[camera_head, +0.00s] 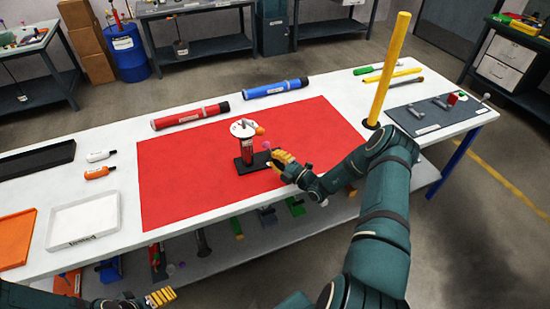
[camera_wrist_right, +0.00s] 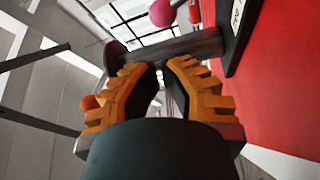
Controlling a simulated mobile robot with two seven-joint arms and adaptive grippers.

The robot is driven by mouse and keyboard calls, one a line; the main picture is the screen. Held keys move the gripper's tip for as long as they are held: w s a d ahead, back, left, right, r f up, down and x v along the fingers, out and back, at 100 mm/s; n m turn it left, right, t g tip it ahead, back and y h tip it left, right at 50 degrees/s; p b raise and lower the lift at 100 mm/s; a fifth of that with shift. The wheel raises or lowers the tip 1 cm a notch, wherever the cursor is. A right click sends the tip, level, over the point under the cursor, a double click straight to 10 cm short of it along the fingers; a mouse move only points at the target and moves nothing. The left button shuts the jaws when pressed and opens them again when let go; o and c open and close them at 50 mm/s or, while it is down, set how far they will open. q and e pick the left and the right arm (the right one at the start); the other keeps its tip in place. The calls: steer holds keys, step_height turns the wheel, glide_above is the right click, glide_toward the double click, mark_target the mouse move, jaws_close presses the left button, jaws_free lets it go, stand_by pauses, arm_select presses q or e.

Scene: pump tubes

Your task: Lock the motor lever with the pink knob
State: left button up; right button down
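The motor (camera_head: 247,150) stands upright on a dark base (camera_head: 252,164) on the red mat, with a pale disc (camera_head: 243,128) and an orange knob (camera_head: 260,131) at its top. The small pink knob (camera_head: 266,145) is at its right side, near my right gripper (camera_head: 281,160). In the right wrist view, the pink knob (camera_wrist_right: 161,12) is beyond and apart from the fingertips (camera_wrist_right: 162,66). These show a narrow gap with nothing visibly held. A grey bar (camera_wrist_right: 190,47) runs across just beyond them. The lever itself is hard to make out. My left gripper (camera_head: 160,297) is low, in front of the table; its opening is unclear.
Red and blue tubes (camera_head: 190,116) (camera_head: 276,89) lie behind the red mat (camera_head: 190,180). A yellow pole (camera_head: 390,68) rises near my right forearm. A white tray (camera_head: 84,220) and two small bottles (camera_head: 100,171) are at left. The mat around the motor is clear.

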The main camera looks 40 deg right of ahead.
mark_target(269, 150)
steer(key=x, duration=0.7)
steer(key=shift+w+a, duration=0.1)
steer(key=shift+w, duration=0.1)
steer(key=shift+s+d+r+m+b, duration=0.1)
steer(key=shift+d+m+b, duration=0.2)
steer(key=shift+m+b, duration=0.1)
